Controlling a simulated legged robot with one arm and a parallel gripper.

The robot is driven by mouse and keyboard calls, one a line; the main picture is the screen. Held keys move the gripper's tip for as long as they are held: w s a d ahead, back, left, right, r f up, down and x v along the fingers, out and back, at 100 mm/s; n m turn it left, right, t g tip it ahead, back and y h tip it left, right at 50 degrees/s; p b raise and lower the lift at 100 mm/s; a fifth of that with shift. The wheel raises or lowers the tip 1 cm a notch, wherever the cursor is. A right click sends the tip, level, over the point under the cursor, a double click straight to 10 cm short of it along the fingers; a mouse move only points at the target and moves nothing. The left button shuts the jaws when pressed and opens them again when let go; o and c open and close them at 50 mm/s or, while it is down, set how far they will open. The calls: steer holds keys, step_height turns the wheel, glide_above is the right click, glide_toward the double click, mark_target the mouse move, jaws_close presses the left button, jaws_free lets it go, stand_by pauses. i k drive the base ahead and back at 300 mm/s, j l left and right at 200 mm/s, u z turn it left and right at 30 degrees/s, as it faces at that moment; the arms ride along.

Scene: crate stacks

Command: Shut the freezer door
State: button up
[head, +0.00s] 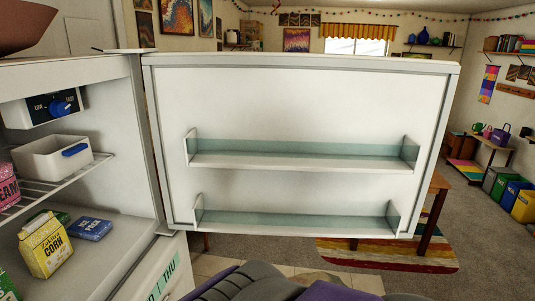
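The freezer door (300,112) stands wide open in the head view, swung out to the right of the freezer compartment (118,120). Its inner face, with two empty glass-fronted shelves, is turned toward me. The hinge side is at the left, by the compartment's right wall. Inside the compartment are a white bin (52,157), a yellow corn carton (45,247), a blue ice pack (90,228) and a dial. Dark and purple parts at the bottom edge look like my own body. My gripper is not visible.
A brown bowl (20,25) sits on top of the freezer. Behind the door are a wooden table (434,205) and a striped rug (415,254). Colored bins (515,195) stand at the far right. Grey floor to the right of the door is open.

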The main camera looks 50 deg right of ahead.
mark_target(296, 144)
steer(key=k+l+u, duration=0.2)
steer(key=l, duration=0.3)
steer(key=k+l+u, duration=0.15)
steer(key=l, duration=0.35)
steer(key=k+l+u, duration=0.2)
steer(key=l, duration=0.25)
steer(key=k+l+u, duration=0.15)
steer(key=l, duration=0.3)
steer(key=k+l+u, duration=0.2)
steer(key=l, duration=0.2)
steer(key=k+l+u, duration=0.2)
steer(key=l+u, duration=0.2)
steer(key=l, duration=0.25)
steer(key=k+l+u, duration=0.2)
steer(key=l, duration=0.2)
steer(key=l+u, duration=0.15)
steer(key=l, duration=0.3)
steer(key=k+l+u, duration=0.2)
steer(key=l, duration=0.2)
steer(key=k+l+u, duration=0.2)
steer(key=l, duration=0.2)
steer(key=i+l+u, duration=0.15)
steer(key=i+l, duration=0.45)
steer(key=k+j, duration=0.1)
steer(key=k, duration=0.3)
steer(key=k+j+u, duration=0.1)
steer(key=k, duration=0.25)
steer(key=k+j, duration=0.15)
steer(key=k, duration=0.25)
steer(key=u, duration=0.05)
